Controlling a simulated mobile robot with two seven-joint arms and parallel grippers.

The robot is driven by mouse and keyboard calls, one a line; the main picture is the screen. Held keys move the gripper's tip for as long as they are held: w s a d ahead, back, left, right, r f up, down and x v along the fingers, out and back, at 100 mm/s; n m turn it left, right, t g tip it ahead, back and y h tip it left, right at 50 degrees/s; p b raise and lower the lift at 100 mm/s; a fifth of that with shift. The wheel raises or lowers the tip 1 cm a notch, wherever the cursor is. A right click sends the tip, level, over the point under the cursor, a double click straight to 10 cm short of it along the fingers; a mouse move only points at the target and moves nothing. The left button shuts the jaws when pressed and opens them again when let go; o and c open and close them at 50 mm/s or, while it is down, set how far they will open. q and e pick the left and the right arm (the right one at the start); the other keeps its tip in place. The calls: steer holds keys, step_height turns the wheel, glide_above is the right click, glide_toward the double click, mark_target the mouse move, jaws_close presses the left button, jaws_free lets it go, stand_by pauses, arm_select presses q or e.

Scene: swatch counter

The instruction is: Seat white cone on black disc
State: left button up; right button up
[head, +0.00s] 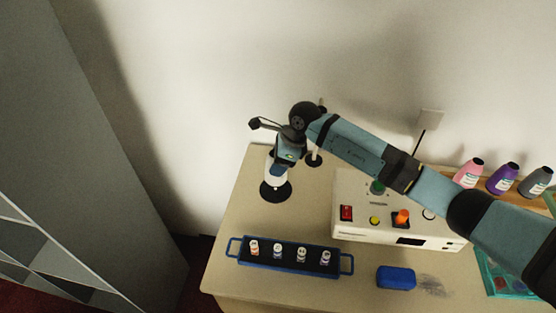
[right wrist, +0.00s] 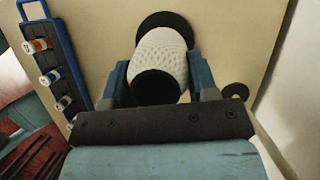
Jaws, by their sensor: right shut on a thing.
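The white cone (right wrist: 162,50) has a dimpled surface and a dark open end towards the camera in the right wrist view. My right gripper (head: 277,171) is shut on it, with a blue finger on each side. A little of the white cone (head: 270,179) shows below the gripper in the head view. The black disc (head: 275,196) lies flat on the counter under the cone; it also shows beyond the cone's far end in the right wrist view (right wrist: 168,18). I cannot tell whether cone and disc touch. My left gripper is not in view.
A blue tray (head: 240,257) with several small bottles stands in front. A white box with buttons (head: 345,226) stands to the right, near a blue case (head: 396,278). A smaller black round base (head: 314,160) is behind the disc. Bottles (head: 503,180) stand at far right.

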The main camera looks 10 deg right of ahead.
steer(key=shift+f+b, duration=1.3)
steer(key=shift+f, duration=0.55)
steer(key=o, duration=1.1)
steer(key=shift+c, duration=0.2)
steer(key=v, duration=0.7)
steer(key=shift+r+b, duration=0.25)
steer(key=shift+b, duration=0.2)
steer(key=shift+s+f, duration=0.1)
